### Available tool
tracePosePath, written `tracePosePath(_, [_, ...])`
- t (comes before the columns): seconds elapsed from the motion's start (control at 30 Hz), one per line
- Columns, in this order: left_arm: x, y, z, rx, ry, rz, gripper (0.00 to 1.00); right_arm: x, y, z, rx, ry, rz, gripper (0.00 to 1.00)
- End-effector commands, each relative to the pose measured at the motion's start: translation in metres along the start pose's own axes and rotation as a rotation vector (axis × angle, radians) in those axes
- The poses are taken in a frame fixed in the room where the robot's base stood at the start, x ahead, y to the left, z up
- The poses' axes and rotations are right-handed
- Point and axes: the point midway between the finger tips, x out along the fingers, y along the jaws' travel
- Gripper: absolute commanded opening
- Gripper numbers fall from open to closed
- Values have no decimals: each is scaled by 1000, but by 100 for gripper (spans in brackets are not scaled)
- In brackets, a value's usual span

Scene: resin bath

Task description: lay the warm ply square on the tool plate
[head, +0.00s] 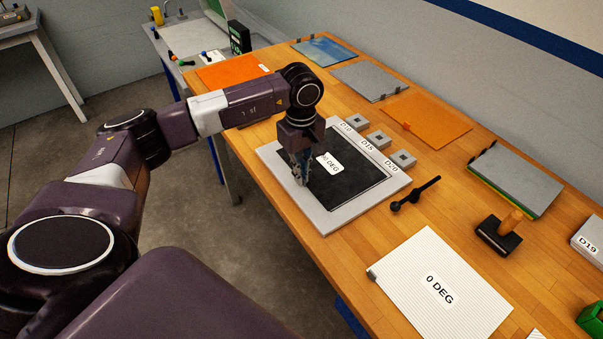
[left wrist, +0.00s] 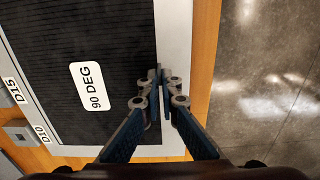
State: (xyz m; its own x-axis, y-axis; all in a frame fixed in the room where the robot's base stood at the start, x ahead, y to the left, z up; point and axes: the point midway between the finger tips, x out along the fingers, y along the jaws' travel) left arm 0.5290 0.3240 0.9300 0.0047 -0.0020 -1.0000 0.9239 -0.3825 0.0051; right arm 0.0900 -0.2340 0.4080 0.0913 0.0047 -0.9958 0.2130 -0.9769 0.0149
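A black ply square (head: 345,182) with a white "90 DEG" label lies over the pale grey tool plate (head: 333,221), inside its rim. It also shows in the left wrist view (left wrist: 75,35), where it looks flat. My left gripper (head: 303,181) points down at the ply's near left edge. In the left wrist view its fingertips (left wrist: 159,82) are close together, one on each side of that edge, and look shut on it. Any small gap under the ply is hidden. My right gripper is not in view.
Blocks marked D10, D15 and D20 (head: 379,140) stand beside the plate. A black handled tool (head: 415,195), a wooden-handled block (head: 500,234) and a white "0 DEG" sheet (head: 405,285) lie to the right. Orange and grey sheets (head: 428,118) lie along the back.

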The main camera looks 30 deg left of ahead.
Motion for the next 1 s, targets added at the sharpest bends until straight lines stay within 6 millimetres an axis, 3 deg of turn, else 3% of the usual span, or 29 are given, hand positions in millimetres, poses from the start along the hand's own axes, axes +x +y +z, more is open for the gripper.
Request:
tracePosePath(0.37, [2,0,0,0,0,0,0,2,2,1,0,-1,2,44])
tracePosePath(0.4, [2,0,0,0,0,0,7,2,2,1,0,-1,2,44])
tracePosePath(0.57, [2,0,0,0,0,0,25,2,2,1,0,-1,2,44])
tracePosePath(1.0, [-4,0,0,0,0,0,25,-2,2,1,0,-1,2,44])
